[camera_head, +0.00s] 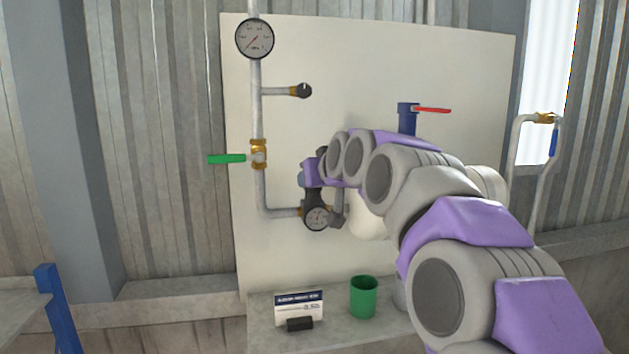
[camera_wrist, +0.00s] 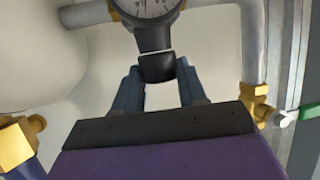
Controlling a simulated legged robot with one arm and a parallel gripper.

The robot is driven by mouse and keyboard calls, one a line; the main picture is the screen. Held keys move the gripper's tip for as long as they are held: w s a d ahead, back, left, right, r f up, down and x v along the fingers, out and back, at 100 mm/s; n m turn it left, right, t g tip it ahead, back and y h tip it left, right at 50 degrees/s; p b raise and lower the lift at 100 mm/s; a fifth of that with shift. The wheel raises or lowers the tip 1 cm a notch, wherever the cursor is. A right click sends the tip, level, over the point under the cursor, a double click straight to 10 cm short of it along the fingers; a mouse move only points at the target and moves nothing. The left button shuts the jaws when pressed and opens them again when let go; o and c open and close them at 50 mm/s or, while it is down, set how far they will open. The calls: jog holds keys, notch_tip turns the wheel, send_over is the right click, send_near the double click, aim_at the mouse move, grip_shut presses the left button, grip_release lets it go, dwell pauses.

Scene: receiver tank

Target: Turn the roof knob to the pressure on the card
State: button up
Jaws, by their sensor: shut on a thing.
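The black roof knob (camera_wrist: 157,68) sits on the regulator, against its round gauge (camera_wrist: 148,7). My gripper (camera_wrist: 158,76) is around the knob, with one blue-grey finger on each side. In the head view, my gripper (camera_head: 308,180) reaches the regulator from above, and the knob is mostly hidden there. The regulator gauge (camera_head: 317,217) shows just below it, its reading too small to tell. The card (camera_head: 299,305) stands in a black holder on the ledge; its print is too small to read.
A larger gauge (camera_head: 254,38) tops the left pipe. A green-handled valve (camera_head: 227,158) sticks out left, and a red lever (camera_head: 431,110) is above my arm. A green cup (camera_head: 363,297) stands beside the card. A white tank (camera_head: 367,220) is partly behind my arm.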

jog(key=o, duration=1)
jog(key=shift+a, duration=0.1)
jog(key=shift+o, duration=0.2)
jog(key=shift+s, duration=0.1)
jog(key=b+v, duration=0.3)
jog(key=v, duration=1.4)
